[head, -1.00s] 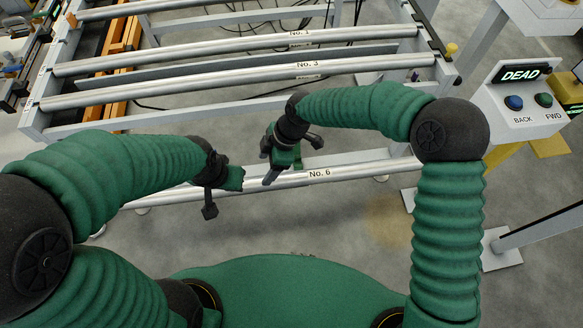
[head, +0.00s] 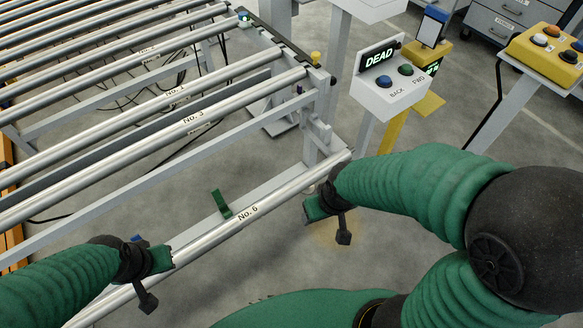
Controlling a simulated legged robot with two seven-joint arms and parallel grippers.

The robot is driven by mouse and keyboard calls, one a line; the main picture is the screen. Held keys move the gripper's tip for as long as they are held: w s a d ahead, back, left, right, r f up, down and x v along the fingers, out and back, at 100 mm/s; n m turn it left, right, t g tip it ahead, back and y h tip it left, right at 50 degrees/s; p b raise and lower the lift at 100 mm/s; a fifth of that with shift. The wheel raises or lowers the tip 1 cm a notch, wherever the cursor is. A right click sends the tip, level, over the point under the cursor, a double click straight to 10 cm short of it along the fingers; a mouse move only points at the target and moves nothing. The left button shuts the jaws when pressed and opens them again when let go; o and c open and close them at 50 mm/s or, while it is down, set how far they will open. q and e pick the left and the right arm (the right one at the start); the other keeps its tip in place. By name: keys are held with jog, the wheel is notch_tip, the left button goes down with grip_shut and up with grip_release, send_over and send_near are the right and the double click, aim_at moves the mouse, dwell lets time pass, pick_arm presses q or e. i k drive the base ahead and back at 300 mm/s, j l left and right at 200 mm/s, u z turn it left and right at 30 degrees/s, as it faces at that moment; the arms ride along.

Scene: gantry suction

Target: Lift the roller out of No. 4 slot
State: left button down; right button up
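A silver roller labelled No. 3 (head: 130,157) lies across the conveyor frame. I cannot make out a No. 4 label; the strip just in front of No. 3 shows no roller of its own. A silver roller labelled No. 6 (head: 285,192) lies along the near edge. My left gripper (head: 152,278) is at the near side of No. 6, over its left part; whether it touches is unclear. My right gripper (head: 328,222) hangs by the right end of No. 6, over the floor. Neither visibly holds a roller, and their finger gaps are hard to see.
A small green bracket (head: 221,204) stands beside roller No. 6. Roller No. 1 (head: 120,119) and several others lie farther back. A yellow button box (head: 550,52) is farther right.

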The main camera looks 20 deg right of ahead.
aim_at(11, 115)
jog(key=i+l, duration=0.2)
jog(key=i+l+u, duration=0.2)
jog(key=u, duration=0.25)
jog(key=i+l+u, duration=0.15)
jog(key=l+u, duration=0.75)
jog(key=i+j, duration=0.05)
jog(key=j, duration=0.05)
